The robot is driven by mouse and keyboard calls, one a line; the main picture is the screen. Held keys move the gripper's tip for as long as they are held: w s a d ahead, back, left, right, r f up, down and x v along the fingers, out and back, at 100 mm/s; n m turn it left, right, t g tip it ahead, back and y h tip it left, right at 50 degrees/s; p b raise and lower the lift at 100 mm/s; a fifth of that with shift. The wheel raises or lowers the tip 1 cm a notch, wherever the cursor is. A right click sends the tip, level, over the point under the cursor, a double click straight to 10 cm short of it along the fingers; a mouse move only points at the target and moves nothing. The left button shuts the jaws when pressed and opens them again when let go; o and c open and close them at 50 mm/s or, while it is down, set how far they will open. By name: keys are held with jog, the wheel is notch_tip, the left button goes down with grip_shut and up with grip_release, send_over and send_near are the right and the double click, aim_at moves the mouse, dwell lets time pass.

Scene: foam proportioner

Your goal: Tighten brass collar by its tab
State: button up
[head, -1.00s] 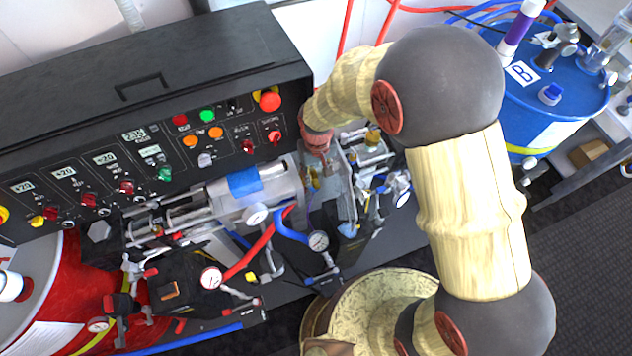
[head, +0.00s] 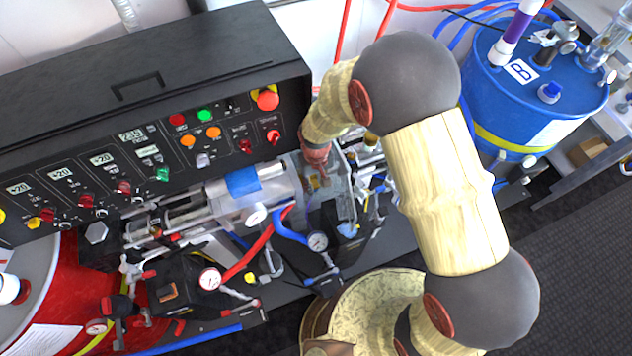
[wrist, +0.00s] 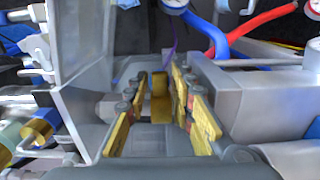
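The brass collar's tab appears to be the small upright brass piece (wrist: 160,97) in the middle of the wrist view. My gripper (wrist: 160,112) has its two yellow-padded fingers apart, one on each side of that piece. A gap shows on the left of it; on the right it is close to the finger, and I cannot tell whether they touch. The rest of the collar cannot be made out. In the head view my gripper (head: 318,182) points down into the grey metal housing, and my wrist hides much of the spot.
Grey housing walls (wrist: 85,75) stand close on the left of my fingers. A silver cylinder (head: 250,190), red and blue hoses (head: 290,232) and a gauge (head: 317,241) lie nearby. The black control panel (head: 140,165) rises behind. A blue drum (head: 530,105) stands at the right.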

aim_at(317, 188)
grip_shut()
jog(key=shift+s+f+t+b, duration=0.15)
jog(key=shift+t+b, duration=0.15)
jog(key=shift+b, duration=0.15)
jog(key=shift+f+t+y+b, duration=0.35)
jog(key=shift+t+y+b, duration=0.05)
jog(key=shift+b, duration=0.45)
jog(key=f+t+b, duration=0.1)
jog(key=b, duration=0.3)
jog(key=shift+s+d+y, duration=0.1)
jog(key=shift+s+y, duration=0.05)
jog(key=shift+y, duration=0.15)
jog(key=f+t+b, duration=0.1)
jog(key=t+b, duration=0.1)
jog(key=b, duration=0.4)
jog(key=shift+y+b, duration=0.4)
jog(key=b, duration=0.2)
jog(key=shift+s+f+b, duration=0.1)
jog(key=shift+b, duration=0.25)
jog(key=t+b, duration=0.1)
jog(key=b, duration=0.3)
jog(key=shift+d+y, duration=0.1)
jog(key=shift+y, duration=0.2)
